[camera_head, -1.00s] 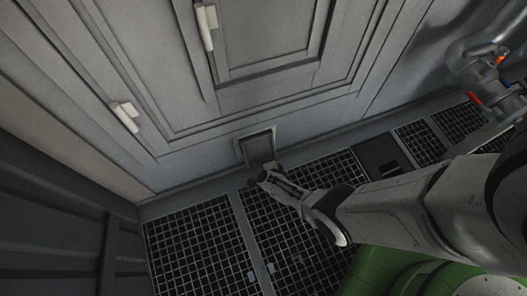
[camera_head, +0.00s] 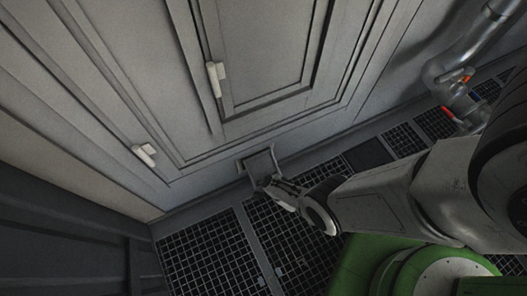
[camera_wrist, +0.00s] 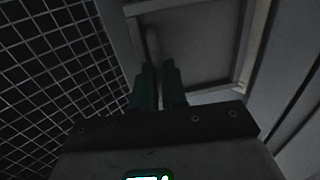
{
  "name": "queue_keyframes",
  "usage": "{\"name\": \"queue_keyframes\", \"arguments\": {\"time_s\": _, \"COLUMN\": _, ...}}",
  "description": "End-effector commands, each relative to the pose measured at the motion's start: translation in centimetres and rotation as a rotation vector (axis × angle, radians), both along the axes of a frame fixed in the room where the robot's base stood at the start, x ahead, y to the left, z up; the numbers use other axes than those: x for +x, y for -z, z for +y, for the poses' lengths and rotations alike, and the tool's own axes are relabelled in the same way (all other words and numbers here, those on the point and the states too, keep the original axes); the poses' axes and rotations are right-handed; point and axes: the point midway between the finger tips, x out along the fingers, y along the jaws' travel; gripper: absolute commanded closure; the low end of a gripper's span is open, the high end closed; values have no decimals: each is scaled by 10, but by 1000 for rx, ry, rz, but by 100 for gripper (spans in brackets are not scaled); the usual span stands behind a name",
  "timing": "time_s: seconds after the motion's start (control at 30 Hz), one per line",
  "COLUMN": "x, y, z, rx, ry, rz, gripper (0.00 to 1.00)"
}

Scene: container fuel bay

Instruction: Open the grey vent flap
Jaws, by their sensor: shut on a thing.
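The grey vent flap (camera_head: 261,164) is low on the grey wall, just above the floor grating. In the head view it stands out at an angle from its frame. My gripper (camera_head: 268,182) is at the lower part of the flap. In the wrist view, my gripper's dark green fingers (camera_wrist: 159,78) are close together around the end of a small rod-like handle (camera_wrist: 153,42) on the flap's face (camera_wrist: 195,45). The fingers hide the gripped end of the handle.
Dark floor grating (camera_head: 205,250) lies below the flap. Pale latch handles (camera_head: 145,154) are on the wall panels above. Silver pipes with red parts (camera_head: 462,88) stand at the upper right. A dark ribbed wall (camera_head: 65,240) closes off the left.

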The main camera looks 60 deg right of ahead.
Motion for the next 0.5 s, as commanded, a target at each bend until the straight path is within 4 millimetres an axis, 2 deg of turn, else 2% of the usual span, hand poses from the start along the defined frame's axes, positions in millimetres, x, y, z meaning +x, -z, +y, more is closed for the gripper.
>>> {"name": "queue_keyframes", "arguments": {"time_s": 0.03, "x": 10, "y": -14, "z": -7, "rx": -18, "ry": 4, "rz": -15, "gripper": 100}}
{"name": "queue_keyframes", "arguments": {"time_s": 0.5, "x": 11, "y": -53, "z": -7, "rx": -19, "ry": 2, "rz": -16, "gripper": 100}}
